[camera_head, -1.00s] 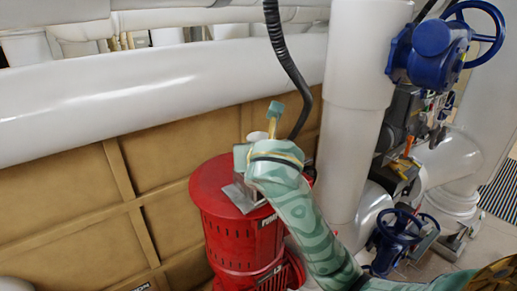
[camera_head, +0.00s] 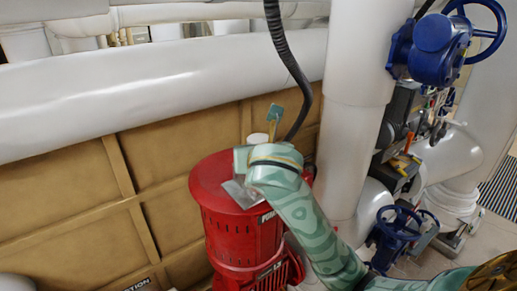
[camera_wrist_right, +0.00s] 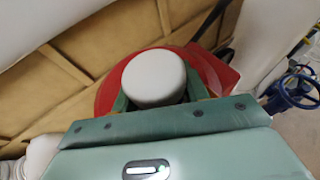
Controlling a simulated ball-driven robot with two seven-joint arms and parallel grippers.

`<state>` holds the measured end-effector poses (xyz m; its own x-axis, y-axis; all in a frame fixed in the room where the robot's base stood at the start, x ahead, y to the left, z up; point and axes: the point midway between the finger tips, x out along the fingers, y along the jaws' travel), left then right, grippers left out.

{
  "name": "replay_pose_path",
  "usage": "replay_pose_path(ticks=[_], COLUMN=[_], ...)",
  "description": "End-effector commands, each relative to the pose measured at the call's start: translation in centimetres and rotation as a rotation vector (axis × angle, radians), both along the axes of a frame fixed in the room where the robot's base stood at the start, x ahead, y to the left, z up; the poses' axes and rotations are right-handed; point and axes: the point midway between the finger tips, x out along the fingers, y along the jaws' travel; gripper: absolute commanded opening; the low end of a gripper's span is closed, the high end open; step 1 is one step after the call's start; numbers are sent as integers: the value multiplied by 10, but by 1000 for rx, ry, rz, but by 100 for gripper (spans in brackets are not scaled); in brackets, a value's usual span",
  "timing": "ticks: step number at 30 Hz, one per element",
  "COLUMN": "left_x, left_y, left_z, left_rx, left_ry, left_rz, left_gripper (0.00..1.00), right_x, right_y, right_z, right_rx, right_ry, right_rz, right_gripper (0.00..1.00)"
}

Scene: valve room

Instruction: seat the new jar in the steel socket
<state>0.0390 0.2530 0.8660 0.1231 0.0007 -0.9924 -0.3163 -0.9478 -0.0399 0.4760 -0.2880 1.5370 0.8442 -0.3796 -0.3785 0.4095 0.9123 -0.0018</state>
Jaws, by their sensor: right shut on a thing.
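My right gripper (camera_wrist_right: 155,100) is shut on a pale, round-topped object, which I take to be the jar (camera_wrist_right: 153,78). Its grey-white top shows between the green fingers in the wrist view. In the head view a small part of the jar (camera_head: 258,138) shows behind my right wrist, over the red motor. A grey metal plate (camera_head: 238,194) shows beside the wrist at the motor's top; I cannot tell whether it belongs to the steel socket. The jar's lower end is hidden, so I cannot tell whether it touches anything. My left gripper is out of view.
The red motor (camera_head: 232,235) stands below my right wrist. A tan panelled wall (camera_head: 70,185) and a thick white pipe (camera_head: 150,85) run behind. A black hose (camera_head: 287,62) hangs close by the gripper. A white vertical pipe (camera_head: 352,130) and blue handwheel valves (camera_head: 398,226) stand to the right.

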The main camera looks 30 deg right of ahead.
Motion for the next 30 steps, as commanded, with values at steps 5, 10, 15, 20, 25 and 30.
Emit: replay_pose_path(ticks=[5, 10, 15, 20, 25, 30], left_x=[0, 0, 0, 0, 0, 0], left_y=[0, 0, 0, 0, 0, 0], left_z=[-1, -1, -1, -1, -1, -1], left_rx=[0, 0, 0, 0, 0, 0], left_ry=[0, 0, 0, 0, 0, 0], left_rz=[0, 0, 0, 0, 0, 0], left_gripper=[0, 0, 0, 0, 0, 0], right_x=[0, 0, 0, 0, 0, 0], right_y=[0, 0, 0, 0, 0, 0], right_z=[-3, -5, -5, -5, -5, -5], right_rx=[0, 0, 0, 0, 0, 0], right_ry=[-1, -1, -1, -1, -1, -1], right_rz=[0, 1, 1, 1, 1, 1], right_gripper=[12, 12, 12, 12, 70, 70])
